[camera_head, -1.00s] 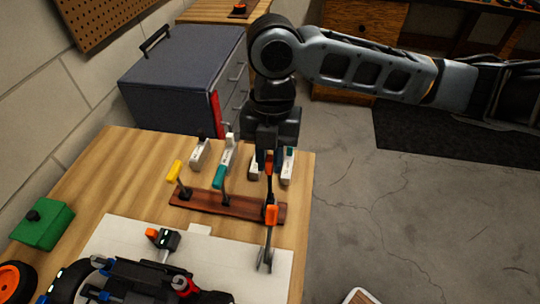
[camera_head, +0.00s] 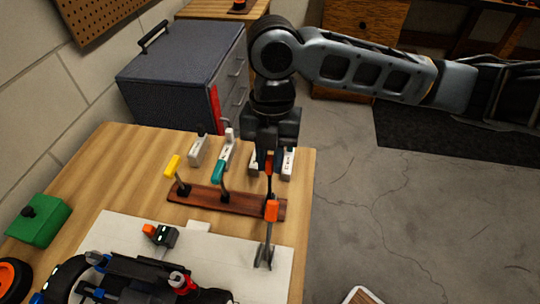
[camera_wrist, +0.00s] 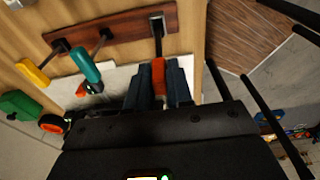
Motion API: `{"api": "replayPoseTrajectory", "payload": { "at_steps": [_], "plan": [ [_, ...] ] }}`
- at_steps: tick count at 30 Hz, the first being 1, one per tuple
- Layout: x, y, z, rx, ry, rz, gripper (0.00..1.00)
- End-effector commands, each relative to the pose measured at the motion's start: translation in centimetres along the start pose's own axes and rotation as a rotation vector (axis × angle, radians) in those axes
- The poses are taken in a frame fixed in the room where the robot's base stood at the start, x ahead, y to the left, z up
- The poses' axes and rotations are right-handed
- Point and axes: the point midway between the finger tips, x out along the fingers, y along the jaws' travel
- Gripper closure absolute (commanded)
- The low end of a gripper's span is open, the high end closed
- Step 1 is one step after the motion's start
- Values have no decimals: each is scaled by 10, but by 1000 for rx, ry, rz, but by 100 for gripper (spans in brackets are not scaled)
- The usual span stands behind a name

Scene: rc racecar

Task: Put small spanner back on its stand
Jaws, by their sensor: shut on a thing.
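My gripper (camera_head: 269,160) points down over the right end of the brown wooden stand (camera_head: 205,196). In the wrist view its fingers (camera_wrist: 158,82) are shut on the orange handle (camera_wrist: 158,72) of an upright tool, which I take for the small spanner. Its dark shaft (camera_head: 269,185) reaches down toward the stand's right end. I cannot tell whether its lower end is seated. A yellow-handled tool (camera_head: 172,166) and a teal-handled tool (camera_head: 218,172) stand on the left and middle of the stand (camera_wrist: 115,30). An orange and grey fork-ended tool (camera_head: 264,255) shows in front, over the white mat.
Several pale objects (camera_head: 198,150) stand behind the stand. A racecar (camera_head: 130,280) lies on the white mat (camera_head: 275,262) at the front left. A green box (camera_head: 38,222) is at the left. The table's right edge is close beside my gripper.

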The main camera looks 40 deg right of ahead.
Motion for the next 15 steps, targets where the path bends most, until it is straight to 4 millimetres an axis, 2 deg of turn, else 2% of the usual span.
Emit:
{"api": "replayPoseTrajectory", "payload": {
  "at_steps": [15],
  "plan": [
    [10, 0, 1, 0, 0, 0, 100]
  ]
}}
